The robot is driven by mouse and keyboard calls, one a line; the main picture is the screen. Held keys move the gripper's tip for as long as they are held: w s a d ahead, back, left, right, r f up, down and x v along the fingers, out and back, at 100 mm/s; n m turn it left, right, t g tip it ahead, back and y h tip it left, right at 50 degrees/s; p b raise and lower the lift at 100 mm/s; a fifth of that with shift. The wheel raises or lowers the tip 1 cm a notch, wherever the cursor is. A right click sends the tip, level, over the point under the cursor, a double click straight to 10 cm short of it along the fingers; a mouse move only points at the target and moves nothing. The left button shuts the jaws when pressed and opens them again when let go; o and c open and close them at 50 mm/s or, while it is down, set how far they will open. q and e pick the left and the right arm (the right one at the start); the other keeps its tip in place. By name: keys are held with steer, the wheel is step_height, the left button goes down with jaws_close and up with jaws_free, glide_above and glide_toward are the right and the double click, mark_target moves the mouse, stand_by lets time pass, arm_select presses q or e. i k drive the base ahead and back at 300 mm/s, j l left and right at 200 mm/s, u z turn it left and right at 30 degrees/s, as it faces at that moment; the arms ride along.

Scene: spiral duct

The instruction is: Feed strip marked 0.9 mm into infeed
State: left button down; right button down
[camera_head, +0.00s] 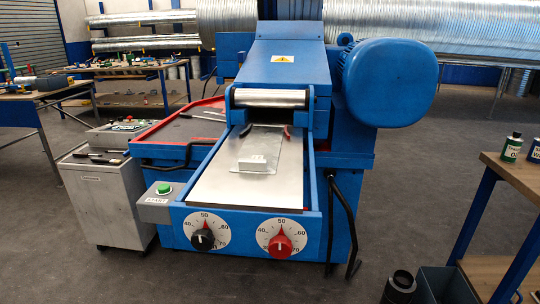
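A blue machine (295,66) stands in the middle of the camera_head view. Its infeed bed (250,190) is a bare metal tray sloping toward me, with a shiny roller (270,97) at its far end. A thin grey metal strip (283,150) lies flat on the bed, its far end toward the roller opening. A small white block (252,163) sits on the strip; its marking is too small to read, and I see no legible 0.9 mm mark. Two small dark and red pieces (287,131) flank the strip's far part. Neither gripper shows.
A green button box (163,191) and two dials, black (202,239) and red (280,244), are at the machine's front. A grey cabinet (103,195) stands left, a wooden bench (514,177) with cans right. The floor in front is mostly clear.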

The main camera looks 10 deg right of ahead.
mark_target(260, 152)
steer(key=i+j+z, duration=0.45)
steer(key=j+z, duration=0.3)
steer(key=i+j+z, duration=0.15)
steer(key=j+z, duration=0.2)
steer(key=i+j+z, duration=0.1)
steer(key=j+z, duration=0.65)
steer(key=i+j, duration=0.05)
steer(key=j, duration=0.05)
